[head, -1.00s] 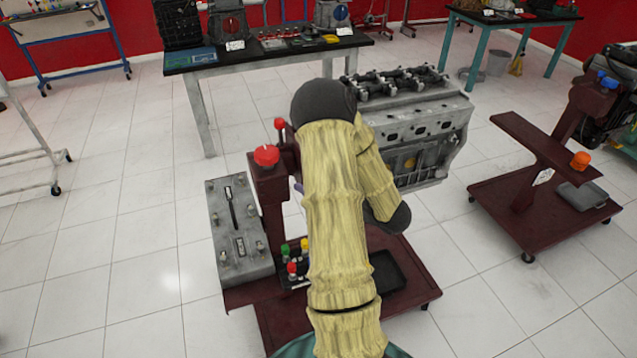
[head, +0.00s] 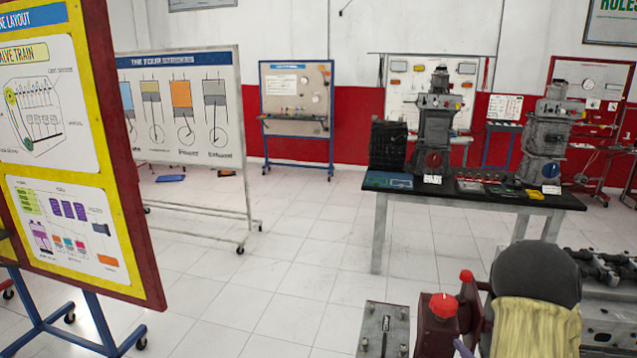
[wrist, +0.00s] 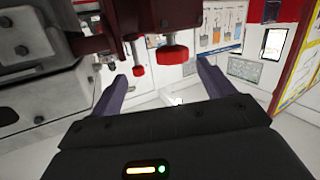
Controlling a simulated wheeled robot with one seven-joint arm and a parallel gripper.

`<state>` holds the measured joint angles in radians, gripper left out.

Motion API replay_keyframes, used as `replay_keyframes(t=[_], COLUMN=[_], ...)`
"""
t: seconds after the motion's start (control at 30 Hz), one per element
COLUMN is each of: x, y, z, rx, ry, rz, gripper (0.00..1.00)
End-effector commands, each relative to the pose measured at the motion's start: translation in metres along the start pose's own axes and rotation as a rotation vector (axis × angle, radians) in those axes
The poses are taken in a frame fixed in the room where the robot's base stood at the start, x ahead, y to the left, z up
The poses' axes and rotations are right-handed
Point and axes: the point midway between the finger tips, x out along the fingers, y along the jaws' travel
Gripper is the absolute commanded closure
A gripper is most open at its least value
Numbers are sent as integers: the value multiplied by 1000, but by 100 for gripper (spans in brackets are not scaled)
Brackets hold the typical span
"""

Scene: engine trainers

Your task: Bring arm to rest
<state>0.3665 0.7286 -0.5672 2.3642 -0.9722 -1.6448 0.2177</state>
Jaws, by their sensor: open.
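My arm (head: 530,318) shows at the lower right of the head view, with a dark rounded joint above a yellow sleeve. In the wrist view my gripper (wrist: 160,92) is open, its two dark purple fingers wide apart with nothing between them. Beyond and above the fingers are two red knobs (wrist: 174,54) on the dark red engine stand. In the head view a red knob (head: 443,305) stands just left of my arm. The gripper itself is mostly hidden in the head view.
The engine block (head: 610,300) is right of my arm, and a grey metal plate (head: 384,330) is to its left. A black-topped table (head: 400,195) with engine models stands behind. The tiled floor (head: 270,290) between is clear.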

Motion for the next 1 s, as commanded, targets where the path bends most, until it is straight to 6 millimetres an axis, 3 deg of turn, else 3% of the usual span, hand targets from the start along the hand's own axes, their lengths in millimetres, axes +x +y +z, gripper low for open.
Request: replay_keyframes(t=[0.2, 0.47, 0.77, 1.0], x=[24, 26, -3, -52], y=[-12, -41, -106, -178], z=[-9, -13, -15, -18], rx=[-29, 4, 89, 162], ry=[-170, -403, -703, -967], rz=[116, 213, 234, 169], gripper=[19, 19, 19, 19])
